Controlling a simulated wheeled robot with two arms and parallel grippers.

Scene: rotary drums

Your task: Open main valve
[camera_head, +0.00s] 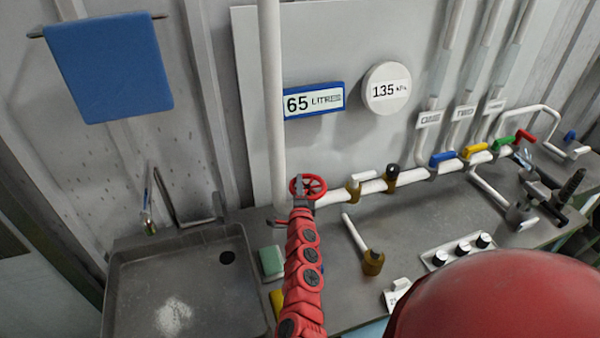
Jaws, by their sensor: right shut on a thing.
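The main valve is probably the red round handwheel (309,186) on the white pipe, just right of the vertical pipe. My right gripper (304,201) is at the lower left part of the wheel, shut on its rim. My red right arm comes up from the bottom of the view and hides the bench below the wheel. Several smaller valves with coloured levers sit along the pipe to the right, such as a blue lever (441,159) and a yellow lever (473,151). My left gripper is not in view.
A sink (185,290) is at the lower left, with a sponge (271,262) beside it. A litres display (314,100) and a round pressure gauge (387,89) are on the wall. A knob panel (447,254) and a loose pipe piece (357,238) are on the bench.

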